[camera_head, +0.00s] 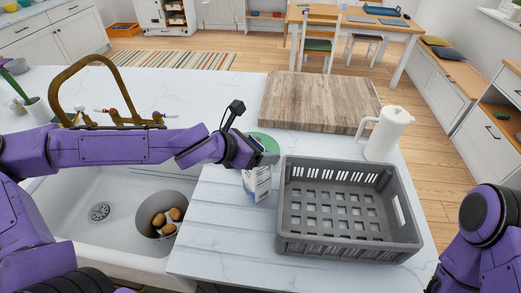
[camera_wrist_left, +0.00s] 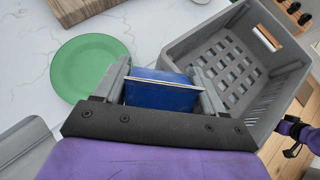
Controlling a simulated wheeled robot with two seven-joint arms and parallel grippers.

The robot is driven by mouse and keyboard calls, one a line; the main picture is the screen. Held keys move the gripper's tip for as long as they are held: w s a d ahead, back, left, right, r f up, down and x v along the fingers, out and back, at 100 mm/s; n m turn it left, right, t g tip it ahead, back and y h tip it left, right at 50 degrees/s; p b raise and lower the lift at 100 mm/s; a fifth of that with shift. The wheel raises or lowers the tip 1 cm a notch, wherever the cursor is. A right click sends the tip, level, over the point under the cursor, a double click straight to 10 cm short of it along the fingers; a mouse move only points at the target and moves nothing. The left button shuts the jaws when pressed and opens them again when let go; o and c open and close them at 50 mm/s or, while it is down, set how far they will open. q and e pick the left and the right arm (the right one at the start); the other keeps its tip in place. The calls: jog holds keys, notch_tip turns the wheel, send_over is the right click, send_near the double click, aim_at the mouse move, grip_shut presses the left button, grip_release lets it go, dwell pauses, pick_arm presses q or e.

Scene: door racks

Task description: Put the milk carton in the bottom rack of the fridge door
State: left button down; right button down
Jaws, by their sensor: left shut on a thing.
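The milk carton (camera_head: 257,184) is white with a blue top and stands at the left side of the grey crate on the counter. My left gripper (camera_head: 262,148) is shut on its upper part. In the left wrist view the carton's blue top (camera_wrist_left: 160,92) sits between the two fingers. I cannot tell whether its base touches the counter. Part of my right arm shows at the right edge; its hand is small and dark in the left wrist view (camera_wrist_left: 294,146), its jaws unclear. I cannot clearly make out a fridge door rack.
A grey slotted crate (camera_head: 290,246) stands right of the carton. A green plate (camera_wrist_left: 62,72), a wooden board (camera_head: 315,100) and a white jug (camera_head: 388,133) are nearby. A white unit with shelves (camera_head: 152,14) stands far back.

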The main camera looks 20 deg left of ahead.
pick_arm(q)
jog(key=shift+w+f, duration=0.25)
jog(key=shift+f, duration=0.5)
jog(key=shift+s, duration=0.15)
jog(key=shift+f, duration=0.15)
jog(key=shift+c, duration=0.4)
grip_release()
